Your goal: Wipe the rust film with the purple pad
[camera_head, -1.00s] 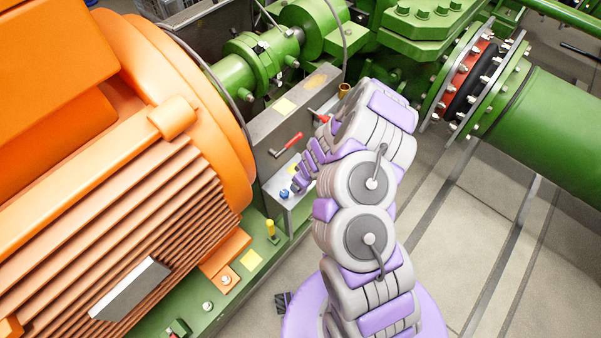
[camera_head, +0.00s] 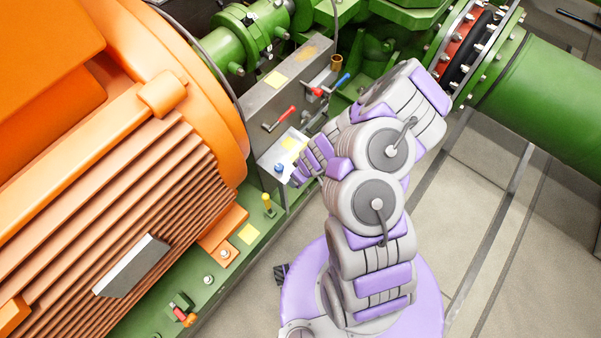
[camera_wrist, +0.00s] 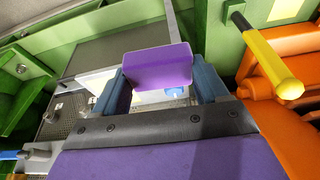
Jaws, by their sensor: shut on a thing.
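The purple pad (camera_wrist: 157,66) is a flat block held between the two blue-grey fingers of my gripper (camera_wrist: 158,82) in the wrist view. My gripper is shut on it. Behind the pad lies a pale surface with a small blue knob (camera_wrist: 175,92), partly covered. In the head view my arm's end reaches left to the low grey box (camera_head: 272,160); the pad cannot be made out there. A brownish-orange patch, which looks like the rust film (camera_head: 311,50), lies on the taller grey box, up and right of my arm's end and apart from it.
A red-handled lever (camera_head: 280,118) and a blue-handled lever (camera_head: 342,82) stick out near the grey boxes. A yellow-topped post (camera_head: 267,203) stands nearby; a yellow handle (camera_wrist: 270,60) is close on the wrist view's right. The orange motor (camera_head: 130,190) fills the left. Floor at right is clear.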

